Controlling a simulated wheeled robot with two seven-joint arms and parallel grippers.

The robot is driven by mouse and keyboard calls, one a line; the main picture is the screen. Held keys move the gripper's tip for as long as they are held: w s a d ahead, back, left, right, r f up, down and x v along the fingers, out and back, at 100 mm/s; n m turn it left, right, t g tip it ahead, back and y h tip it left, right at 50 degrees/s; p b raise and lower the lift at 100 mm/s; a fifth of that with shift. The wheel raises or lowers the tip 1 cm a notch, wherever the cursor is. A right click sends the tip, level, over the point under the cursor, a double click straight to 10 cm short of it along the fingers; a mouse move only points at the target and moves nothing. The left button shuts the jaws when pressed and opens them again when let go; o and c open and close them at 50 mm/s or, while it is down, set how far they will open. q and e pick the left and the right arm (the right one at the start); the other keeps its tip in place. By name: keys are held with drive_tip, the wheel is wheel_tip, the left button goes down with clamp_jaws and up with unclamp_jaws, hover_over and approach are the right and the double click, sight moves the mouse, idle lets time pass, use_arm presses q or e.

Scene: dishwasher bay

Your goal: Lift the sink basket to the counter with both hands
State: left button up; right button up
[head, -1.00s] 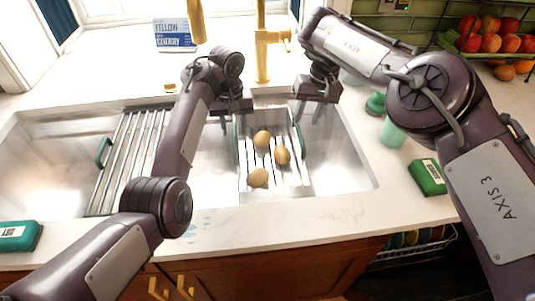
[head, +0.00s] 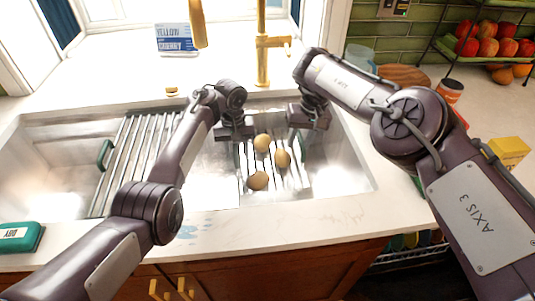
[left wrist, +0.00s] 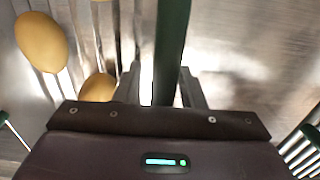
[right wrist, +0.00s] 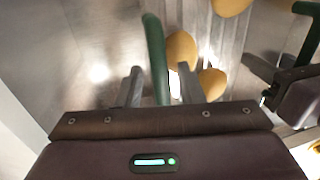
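The sink basket (head: 274,184), with metal slats and three tan potatoes (head: 283,158) in it, sits in the right part of the sink. My left gripper (head: 238,138) is at its left side and my right gripper (head: 306,128) at its right side. In the left wrist view a green handle (left wrist: 173,45) passes between the open fingers of my left gripper (left wrist: 168,85). In the right wrist view the other green handle (right wrist: 154,50) lies between the spread fingers of my right gripper (right wrist: 160,86). In the head view the grippers hide both handles.
A slatted metal rack (head: 122,165) with a green handle (head: 105,154) spans the sink's left part. A gold faucet (head: 262,50) stands behind the basket. A green box (head: 18,237) lies at the front left. The front counter strip (head: 290,220) is mostly clear.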

use_arm(q)
clamp_jaws()
use_arm(e)
clamp_jaws()
use_arm(q)
drive_tip(key=shift+r, duration=0.15)
use_arm(e)
drive_tip(key=shift+r, duration=0.15)
